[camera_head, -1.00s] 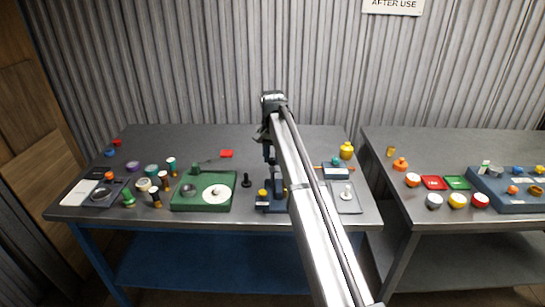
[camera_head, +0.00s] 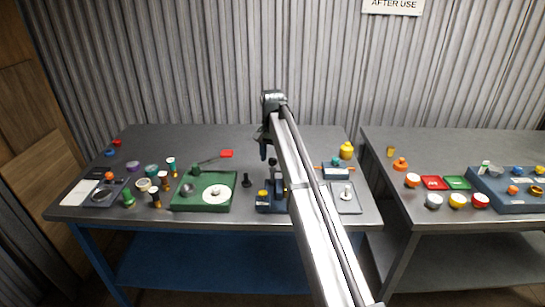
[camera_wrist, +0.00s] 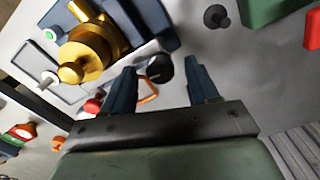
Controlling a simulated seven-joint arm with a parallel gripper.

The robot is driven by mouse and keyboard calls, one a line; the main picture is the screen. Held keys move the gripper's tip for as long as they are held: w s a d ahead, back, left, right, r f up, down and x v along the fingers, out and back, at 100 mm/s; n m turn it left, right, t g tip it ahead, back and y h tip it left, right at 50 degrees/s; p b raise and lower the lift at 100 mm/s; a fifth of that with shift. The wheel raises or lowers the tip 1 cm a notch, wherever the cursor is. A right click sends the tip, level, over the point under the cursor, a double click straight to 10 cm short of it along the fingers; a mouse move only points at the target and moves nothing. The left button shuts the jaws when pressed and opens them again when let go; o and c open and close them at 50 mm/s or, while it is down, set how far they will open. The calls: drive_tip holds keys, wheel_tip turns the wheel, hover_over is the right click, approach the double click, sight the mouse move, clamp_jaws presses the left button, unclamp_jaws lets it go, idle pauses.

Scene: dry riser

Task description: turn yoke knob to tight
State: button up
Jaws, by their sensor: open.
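A dark blue fixture (camera_head: 270,197) stands near the front of the left table, partly behind my arm. In the wrist view its base (camera_wrist: 155,18) is at the top, with a large brass round part (camera_wrist: 84,55) beside it. A black round knob (camera_wrist: 158,68) shows between and beyond my fingertips; I cannot tell for sure that it is the yoke knob, nor how it is set. My gripper (camera_wrist: 162,82) is open, its two dark blue fingers apart with nothing held. In the head view my gripper (camera_head: 264,150) hangs above and behind the fixture.
A green base (camera_head: 205,192) with a white disc lies left of the fixture. A black peg (camera_head: 246,180) stands between them. Several small cups and parts crowd the table's left.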

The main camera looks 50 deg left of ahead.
sight(273, 159)
wheel_tip(273, 159, up, 14)
drive_tip(key=shift+f, duration=0.2)
idle(0.4)
idle(0.4)
